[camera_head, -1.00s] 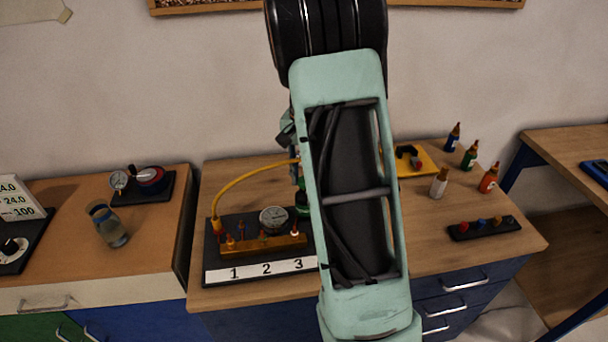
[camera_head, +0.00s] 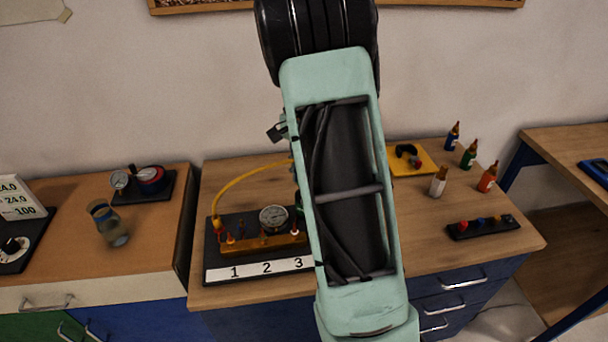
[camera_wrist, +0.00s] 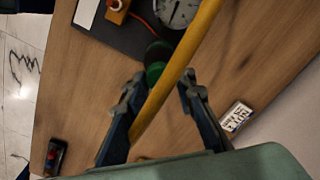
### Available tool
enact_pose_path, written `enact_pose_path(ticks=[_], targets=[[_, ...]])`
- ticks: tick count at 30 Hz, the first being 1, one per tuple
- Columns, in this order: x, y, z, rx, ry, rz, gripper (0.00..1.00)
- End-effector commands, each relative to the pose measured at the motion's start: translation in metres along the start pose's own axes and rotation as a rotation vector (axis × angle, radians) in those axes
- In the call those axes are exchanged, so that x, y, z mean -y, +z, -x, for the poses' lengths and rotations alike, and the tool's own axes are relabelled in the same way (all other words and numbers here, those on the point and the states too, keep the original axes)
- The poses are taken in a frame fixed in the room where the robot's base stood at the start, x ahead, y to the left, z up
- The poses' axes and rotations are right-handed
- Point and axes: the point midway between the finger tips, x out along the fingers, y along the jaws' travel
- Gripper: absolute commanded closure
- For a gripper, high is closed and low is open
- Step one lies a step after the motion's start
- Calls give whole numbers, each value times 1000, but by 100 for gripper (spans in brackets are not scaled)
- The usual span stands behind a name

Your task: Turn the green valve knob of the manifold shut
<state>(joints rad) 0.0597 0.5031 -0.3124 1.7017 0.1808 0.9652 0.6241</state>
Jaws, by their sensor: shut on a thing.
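The manifold's brass block (camera_head: 262,243) lies on a dark base with a round gauge (camera_head: 273,218) behind it. In the wrist view the green valve knob (camera_wrist: 154,74) sits at the edge of the dark base, near the gauge (camera_wrist: 178,10). My gripper (camera_wrist: 161,86) has a finger on each side of the green knob and is shut on it. A yellow hose (camera_wrist: 176,72) crosses close to the camera and hides part of the knob and the gap between the fingers. In the head view my arm hides the gripper and most of the knob.
The yellow hose (camera_head: 231,182) arches from the manifold's left end behind my arm. A glass (camera_head: 108,225) is on the left bench. A white card (camera_wrist: 236,116) lies beside the right finger.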

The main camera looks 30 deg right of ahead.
Motion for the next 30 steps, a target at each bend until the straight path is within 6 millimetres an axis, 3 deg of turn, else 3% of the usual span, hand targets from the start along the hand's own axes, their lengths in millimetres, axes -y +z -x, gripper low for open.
enact_pose_path(ticks=[3,4,9,20,30], targets=[[1,-1,1,-2,-3,-1,100],[1,-1,1,-2,-3,-1,75],[0,0,1,-1,-2,0,58],[1,0,8,-1,-2,1,58],[1,-1,74,-4,-6,1,58]])
